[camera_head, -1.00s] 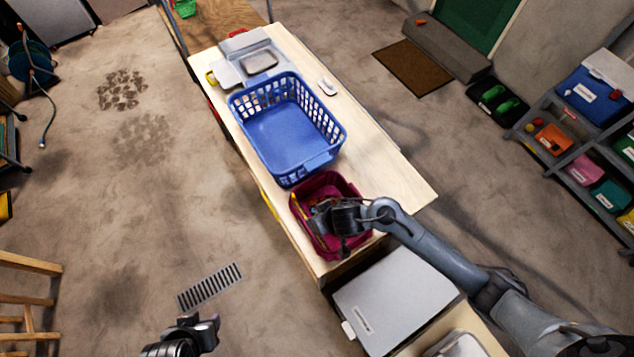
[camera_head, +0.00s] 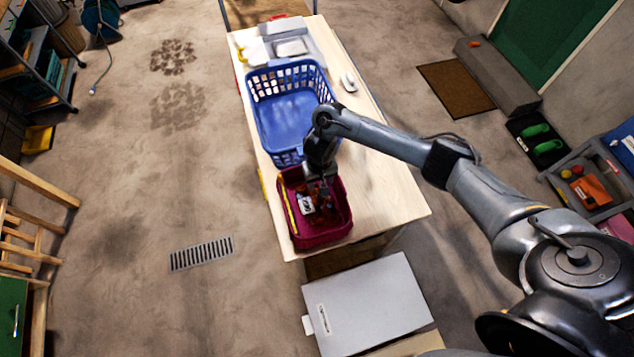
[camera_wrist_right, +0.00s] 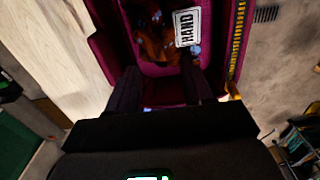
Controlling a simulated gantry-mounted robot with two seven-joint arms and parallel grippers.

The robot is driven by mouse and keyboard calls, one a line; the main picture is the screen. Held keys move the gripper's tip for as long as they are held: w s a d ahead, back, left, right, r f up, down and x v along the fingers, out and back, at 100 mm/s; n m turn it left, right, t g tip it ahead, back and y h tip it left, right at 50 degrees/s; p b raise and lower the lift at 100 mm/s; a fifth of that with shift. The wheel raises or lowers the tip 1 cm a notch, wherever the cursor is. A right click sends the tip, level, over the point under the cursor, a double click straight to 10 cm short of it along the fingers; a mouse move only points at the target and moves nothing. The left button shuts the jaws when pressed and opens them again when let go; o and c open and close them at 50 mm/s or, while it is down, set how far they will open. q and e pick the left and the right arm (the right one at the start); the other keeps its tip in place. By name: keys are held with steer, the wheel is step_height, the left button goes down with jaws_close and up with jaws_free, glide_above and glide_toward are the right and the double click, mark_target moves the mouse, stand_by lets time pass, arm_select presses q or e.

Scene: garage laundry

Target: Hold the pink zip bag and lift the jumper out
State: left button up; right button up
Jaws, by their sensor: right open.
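The pink zip bag (camera_head: 322,236), deep magenta and open at the top, stands at the near end of the wooden table. Its wall also shows in the right wrist view (camera_wrist_right: 110,52). A dark orange-brown bundle that looks like the jumper (camera_wrist_right: 153,42) lies inside, beside a white label reading "HAND" (camera_wrist_right: 186,27). A yellow zip strip runs along one side of the bag. My right gripper (camera_head: 322,186) points down at the bag's opening. Its two fingers are apart and empty in the wrist view (camera_wrist_right: 160,85); whether they touch the bag is unclear. My left gripper is out of view.
A blue laundry basket (camera_head: 287,156) stands right behind the bag. A grey appliance (camera_head: 285,30) and a small white object (camera_head: 348,82) sit farther back. A grey lidded box (camera_head: 368,303) is below the table's near end.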

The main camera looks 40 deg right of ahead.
mark_target(313, 201)
step_height(313, 201, down, 8)
steer(key=shift+r+b, duration=0.15)
steer(key=shift+b, duration=0.9)
steer(key=shift+f, duration=0.8)
